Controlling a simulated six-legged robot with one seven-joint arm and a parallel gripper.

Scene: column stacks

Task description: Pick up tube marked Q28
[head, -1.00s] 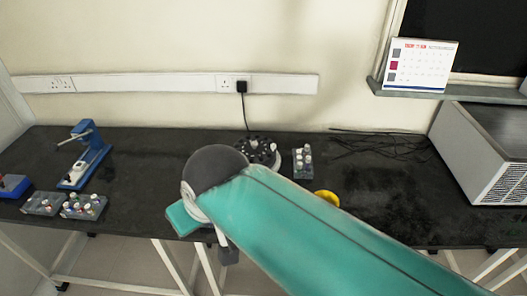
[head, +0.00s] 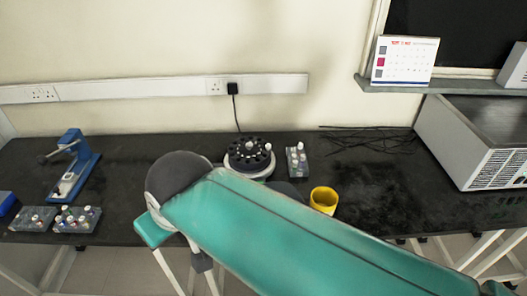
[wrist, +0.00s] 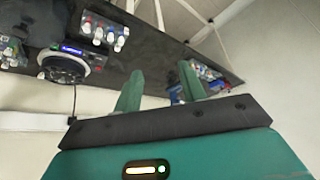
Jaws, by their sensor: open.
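No marking Q28 is readable on any tube. In the head view, small tubes with coloured caps stand in two grey racks at the left, an outer one (head: 32,224) and an inner one (head: 77,226). Another rack (head: 297,166) with a few tubes stands beside a round black rotor device (head: 249,157). In the wrist view, my gripper (wrist: 160,88) is open, its two green fingers apart with nothing between them. A rack with red and blue capped tubes (wrist: 105,30) lies beyond them. Part of another group of tubes (wrist: 207,76) shows behind the right finger. My gripper is hidden in the head view.
A blue device with a lever (head: 74,165) stands at the left. A yellow cup (head: 323,200) is near the front edge, close to my arm. Loose black cables (head: 370,140) and a grey box (head: 475,140) are at the right. The dark bench (head: 380,195) is clear there.

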